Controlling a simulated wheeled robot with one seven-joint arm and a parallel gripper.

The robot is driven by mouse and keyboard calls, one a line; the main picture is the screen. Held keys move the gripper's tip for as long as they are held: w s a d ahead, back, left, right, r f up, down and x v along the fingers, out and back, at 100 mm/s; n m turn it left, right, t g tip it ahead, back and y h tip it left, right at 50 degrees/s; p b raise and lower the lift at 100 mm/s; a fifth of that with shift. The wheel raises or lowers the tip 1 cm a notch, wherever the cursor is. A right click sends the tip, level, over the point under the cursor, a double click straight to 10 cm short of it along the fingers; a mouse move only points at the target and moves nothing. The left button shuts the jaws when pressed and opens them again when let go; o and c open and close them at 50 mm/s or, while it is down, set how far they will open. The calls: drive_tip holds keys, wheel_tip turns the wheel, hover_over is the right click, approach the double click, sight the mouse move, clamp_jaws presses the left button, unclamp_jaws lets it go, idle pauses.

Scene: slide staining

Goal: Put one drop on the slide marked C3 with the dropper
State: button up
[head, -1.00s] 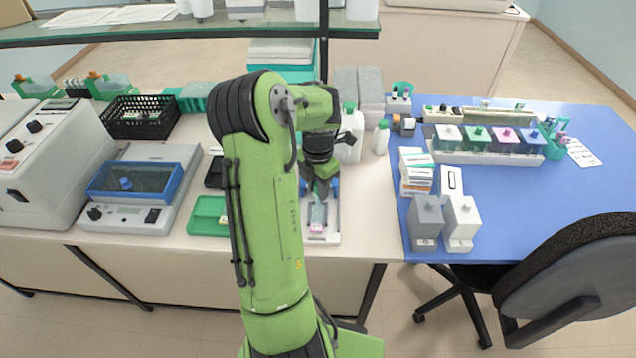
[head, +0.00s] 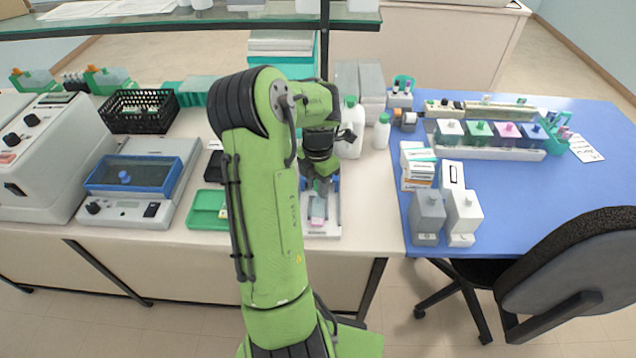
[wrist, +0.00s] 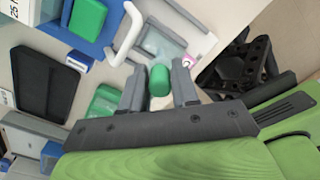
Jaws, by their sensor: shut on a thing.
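My gripper (head: 321,186) is above the white staining stand (head: 322,231) at the front of the bench, seen past my arm. In the wrist view my gripper (wrist: 160,86) has its two grey fingers on either side of a green bulb (wrist: 160,78), apparently the dropper's, and is shut on it. The dropper's tip is hidden. A slide with a pink end (head: 318,213) lies on the stand just below the gripper; a pale glassy piece shows beyond the bulb in the wrist view (wrist: 168,50). No C3 mark is legible, and no drop can be made out.
A green tray (head: 207,222) lies left of the stand. White bottles (head: 381,133) stand behind right. Small boxes (head: 417,168) and two grey-white containers (head: 462,222) are to the right on the blue mat. A blue-rimmed bath (head: 133,162) is at left.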

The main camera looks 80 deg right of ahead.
drive_tip(key=shift+f+b, duration=0.5)
drive_tip(key=shift+b, duration=0.05)
idle(1.4)
drive_tip(key=shift+r+p, duration=2.45)
drive_tip(key=shift+r, duration=1.2)
drive_tip(key=shift+f, duration=0.1)
